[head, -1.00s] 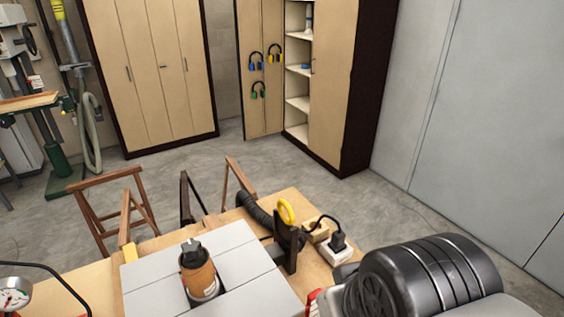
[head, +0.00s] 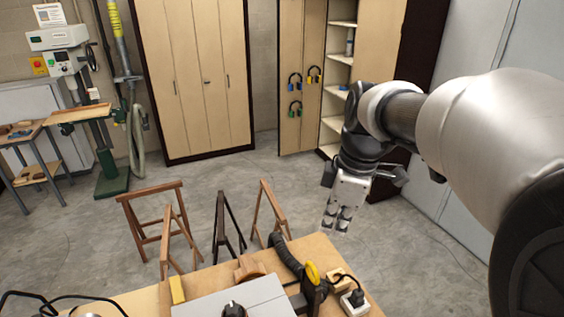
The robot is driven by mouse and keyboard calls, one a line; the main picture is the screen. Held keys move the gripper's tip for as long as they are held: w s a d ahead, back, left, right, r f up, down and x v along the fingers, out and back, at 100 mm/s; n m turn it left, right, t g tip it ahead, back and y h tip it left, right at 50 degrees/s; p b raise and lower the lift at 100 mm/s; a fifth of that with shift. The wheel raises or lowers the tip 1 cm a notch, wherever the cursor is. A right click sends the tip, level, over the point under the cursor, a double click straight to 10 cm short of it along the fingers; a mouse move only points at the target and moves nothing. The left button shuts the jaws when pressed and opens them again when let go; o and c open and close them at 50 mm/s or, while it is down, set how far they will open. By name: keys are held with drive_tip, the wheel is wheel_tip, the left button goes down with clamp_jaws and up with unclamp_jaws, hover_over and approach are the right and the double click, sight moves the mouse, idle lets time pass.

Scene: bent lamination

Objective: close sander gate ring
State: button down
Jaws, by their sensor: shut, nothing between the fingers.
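The yellow ring (head: 312,272) stands up at the top of a black gate piece (head: 312,292) near the right end of the wooden bench. A black ribbed hose (head: 285,255) runs from beside it toward the back. My gripper (head: 337,228) hangs fingers down, shut and empty. It appears above and behind the ring in the picture, apart from it. The sander spindle's black top (head: 233,311) shows at the bottom edge; the rest of it is cut off.
A grey slab top (head: 235,298) lies on the bench (head: 330,250). A power strip with a black plug (head: 355,300) sits right of the gate. Wooden trestles (head: 150,215) stand behind the bench. The cabinet (head: 310,60) has an open door with ear defenders.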

drive_tip(key=w+d+f+n+g+y, duration=0.1)
drive_tip(key=w+f+n+g, duration=0.1)
drive_tip(key=w+f+n, duration=0.55)
drive_tip(key=p, duration=0.1)
approach(313, 270)
drive_tip(key=f, duration=0.2)
drive_tip(key=a+f, duration=0.1)
drive_tip(key=f, duration=0.1)
drive_tip(key=a+f, duration=0.1)
drive_tip(key=f, duration=0.1)
drive_tip(key=shift+w+a+f, duration=0.1)
drive_tip(key=shift+w, duration=0.1)
wheel_tip(313, 270, down, 7)
drive_tip(key=b, duration=0.6)
drive_tip(key=shift+s+r, duration=0.2)
drive_tip(key=shift+r, duration=0.05)
